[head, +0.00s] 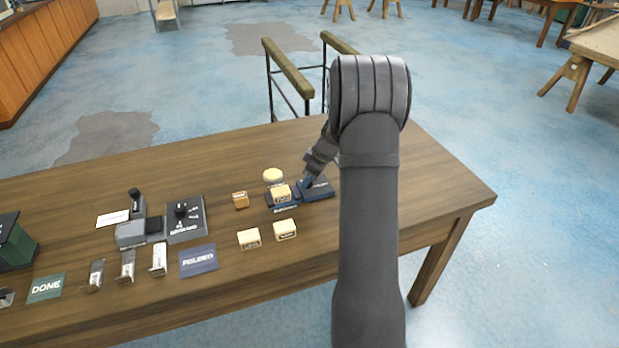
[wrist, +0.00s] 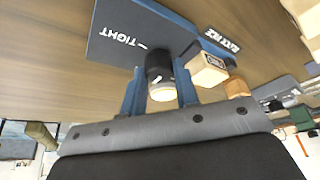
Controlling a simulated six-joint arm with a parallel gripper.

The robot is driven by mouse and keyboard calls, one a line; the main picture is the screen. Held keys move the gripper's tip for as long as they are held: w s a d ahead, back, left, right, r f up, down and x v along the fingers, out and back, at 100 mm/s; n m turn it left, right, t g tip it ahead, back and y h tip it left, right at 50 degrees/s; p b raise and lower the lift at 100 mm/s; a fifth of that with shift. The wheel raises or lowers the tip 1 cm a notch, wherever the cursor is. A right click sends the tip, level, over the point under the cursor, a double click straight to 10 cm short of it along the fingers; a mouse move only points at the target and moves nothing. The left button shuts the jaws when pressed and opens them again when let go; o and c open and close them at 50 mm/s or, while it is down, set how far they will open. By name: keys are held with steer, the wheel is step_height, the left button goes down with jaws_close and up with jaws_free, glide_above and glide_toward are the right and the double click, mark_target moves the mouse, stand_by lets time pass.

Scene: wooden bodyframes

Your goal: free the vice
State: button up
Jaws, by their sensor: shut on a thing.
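The vice (head: 322,192) is a dark blue device near the right side of the table. A pale wooden block (head: 281,193) sits at its left part. In the wrist view the vice's blue plate (wrist: 108,38) carries a "TIGHT" mark, and the pale block (wrist: 206,68) shows to the right of the knob. My gripper (head: 307,181) reaches down to the vice. In the wrist view, my gripper's blue fingers (wrist: 158,84) are shut on the vice's dark, pale-ended knob (wrist: 160,70), one on each side. Whether the block is clamped is hard to tell.
An orange-brown block (head: 240,200) and a round cream piece (head: 273,175) stand near the vice. Two pale blocks (head: 249,239) (head: 286,230) lie in front. A dark dial panel (head: 187,222), metal pieces (head: 127,266) and a "DONE" mat (head: 45,288) lie further left.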

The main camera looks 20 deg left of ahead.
steer(key=o, duration=1)
steer(key=v, duration=1.7)
steer(key=shift+d+r, duration=0.15)
steer(key=shift+d, duration=0.05)
steer(key=x, duration=1.7)
steer(key=shift+a, duration=0.2)
